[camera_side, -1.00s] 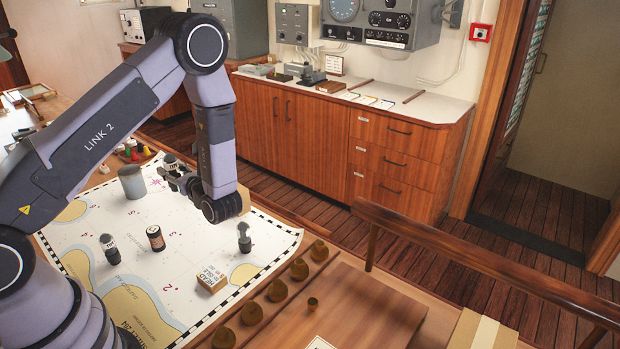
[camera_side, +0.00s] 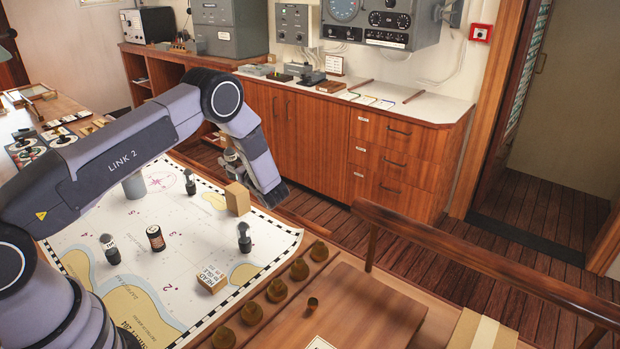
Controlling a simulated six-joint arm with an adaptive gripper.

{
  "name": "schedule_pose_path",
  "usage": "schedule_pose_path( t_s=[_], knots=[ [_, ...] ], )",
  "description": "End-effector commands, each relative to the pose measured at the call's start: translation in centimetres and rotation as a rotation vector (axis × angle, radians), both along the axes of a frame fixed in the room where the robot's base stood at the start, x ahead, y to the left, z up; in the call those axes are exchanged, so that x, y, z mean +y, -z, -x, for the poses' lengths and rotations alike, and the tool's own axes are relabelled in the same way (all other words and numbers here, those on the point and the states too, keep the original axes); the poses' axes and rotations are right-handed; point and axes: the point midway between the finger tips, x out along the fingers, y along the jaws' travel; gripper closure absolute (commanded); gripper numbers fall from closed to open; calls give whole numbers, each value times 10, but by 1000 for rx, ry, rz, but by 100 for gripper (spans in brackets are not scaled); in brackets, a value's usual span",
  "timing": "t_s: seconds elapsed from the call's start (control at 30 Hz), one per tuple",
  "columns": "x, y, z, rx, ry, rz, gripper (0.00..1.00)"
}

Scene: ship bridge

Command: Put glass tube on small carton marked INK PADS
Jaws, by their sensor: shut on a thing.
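A small brown carton (camera_side: 238,199) stands upright on the chart at its far right edge. No marking is readable on it, so I cannot tell whether it is the INK PADS carton. My gripper (camera_side: 231,161) is above and slightly left of this carton, with a gap below it. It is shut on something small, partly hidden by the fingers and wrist. The glass tube cannot be made out clearly; what I hold is too small to identify.
Several brass knobs (camera_side: 277,290) line the front right edge.

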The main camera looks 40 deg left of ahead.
Motion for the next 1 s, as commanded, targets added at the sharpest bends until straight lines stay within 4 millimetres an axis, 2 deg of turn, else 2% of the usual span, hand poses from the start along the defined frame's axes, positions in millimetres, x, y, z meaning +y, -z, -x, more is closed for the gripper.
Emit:
schedule_pose_path(
  t_s=[0.1, 0.3, 0.7, 0.73, 0.9, 1.0],
  knots=[
    [3, 10, -7, -1, -1, 0, 100],
    [3, 37, -6, 1, 0, 0, 100],
    [3, 41, -6, 0, 0, -1, 100],
    [3, 42, -6, 0, 0, 0, 66],
    [3, 41, -6, -1, 0, 0, 44],
    [3, 41, -6, -1, 0, 0, 41]
  ],
)
